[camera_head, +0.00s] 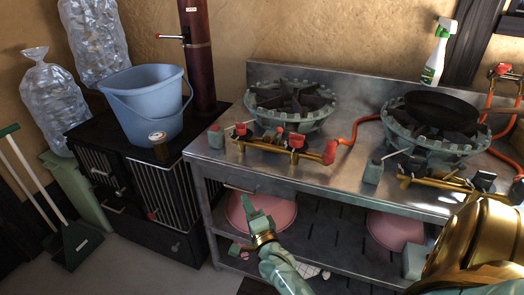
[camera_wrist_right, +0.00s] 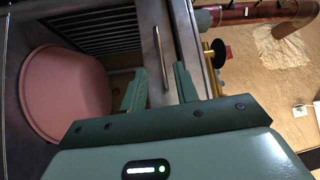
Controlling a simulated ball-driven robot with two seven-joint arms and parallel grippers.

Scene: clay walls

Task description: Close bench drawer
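The steel bench (camera_head: 330,190) carries a drawer front under its top at the left, with a thin bar handle (camera_head: 238,188). In the right wrist view the handle (camera_wrist_right: 162,55) is a metal bar on the grey drawer front (camera_wrist_right: 183,45). My right gripper (camera_head: 257,216) is in front of the bench, just below and right of the handle. In the wrist view its green fingers (camera_wrist_right: 161,78) are apart and the bar lies in line with the gap between them; I cannot tell whether they touch it. How far the drawer stands out is unclear. My left gripper is out of view.
Pink bowls (camera_head: 280,212) stand on the bench's lower shelf, one close to my gripper (camera_wrist_right: 65,95). Two burners (camera_head: 292,108) sit on top, one bearing a black pan (camera_head: 442,108). A black stove with a blue bucket (camera_head: 150,100) stands left. Floor shows at lower left.

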